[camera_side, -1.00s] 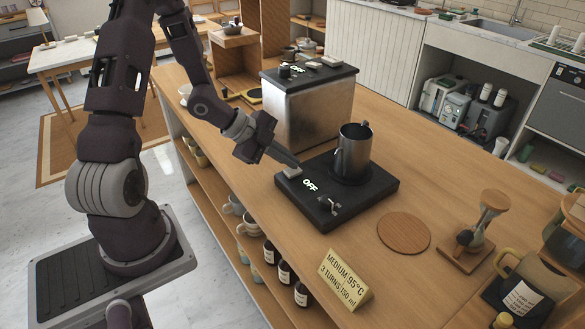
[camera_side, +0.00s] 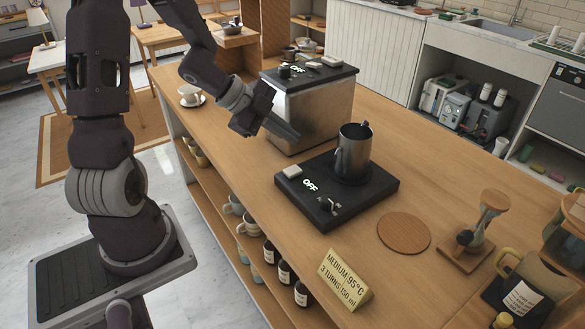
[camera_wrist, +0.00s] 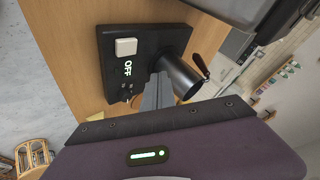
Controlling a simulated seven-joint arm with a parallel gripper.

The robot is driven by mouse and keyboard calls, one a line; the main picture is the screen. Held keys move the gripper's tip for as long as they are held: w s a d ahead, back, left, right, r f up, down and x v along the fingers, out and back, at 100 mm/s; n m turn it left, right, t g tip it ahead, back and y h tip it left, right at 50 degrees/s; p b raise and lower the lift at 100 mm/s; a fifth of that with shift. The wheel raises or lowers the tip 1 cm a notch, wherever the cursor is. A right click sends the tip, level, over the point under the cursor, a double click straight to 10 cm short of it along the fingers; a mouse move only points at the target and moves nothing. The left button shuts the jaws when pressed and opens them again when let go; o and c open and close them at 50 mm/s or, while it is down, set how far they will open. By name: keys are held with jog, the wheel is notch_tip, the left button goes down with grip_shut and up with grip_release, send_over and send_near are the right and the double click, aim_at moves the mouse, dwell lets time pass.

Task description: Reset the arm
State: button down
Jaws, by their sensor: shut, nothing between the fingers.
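My gripper (camera_side: 291,132) is shut and empty, in the air in front of the metal machine and above the back left of the black hot plate. In the wrist view its shut fingers (camera_wrist: 157,88) point toward the hot plate. The hot plate (camera_side: 360,202) lies on the wooden counter and reads OFF beside a pale square button (camera_side: 292,171). It also shows in the wrist view (camera_wrist: 115,58). A dark metal pitcher (camera_side: 353,152) stands upright on it, and shows in the wrist view (camera_wrist: 183,78) partly behind the fingers.
The metal machine (camera_side: 318,110), also reading OFF, stands close behind my gripper. A white cup on a saucer (camera_side: 191,97) is at the counter's left edge. A sign (camera_side: 343,281), a round wooden mat (camera_side: 404,233) and an hourglass-shaped brewer (camera_side: 483,222) stand front and right.

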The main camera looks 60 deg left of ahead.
jog(key=shift+r, duration=0.15)
notch_tip(320, 180, up, 11)
jog(key=s+a+n+y, duration=0.1)
jog(key=s+n+y, duration=0.2)
jog(key=n+y, duration=0.45)
jog(key=s+d+n+g+h, duration=0.1)
jog(key=s+d+n+h, duration=0.1)
jog(key=s+d, duration=0.4)
jog(key=s+d+r+n+g+h, duration=0.1)
jog(key=s+d+n, duration=0.3)
jog(key=s+d, duration=0.3)
jog(key=s, duration=0.5)
jog(key=shift+d+r+g+h, duration=0.15)
jog(key=shift+d+g+h, duration=0.05)
jog(key=shift+g+h, duration=0.2)
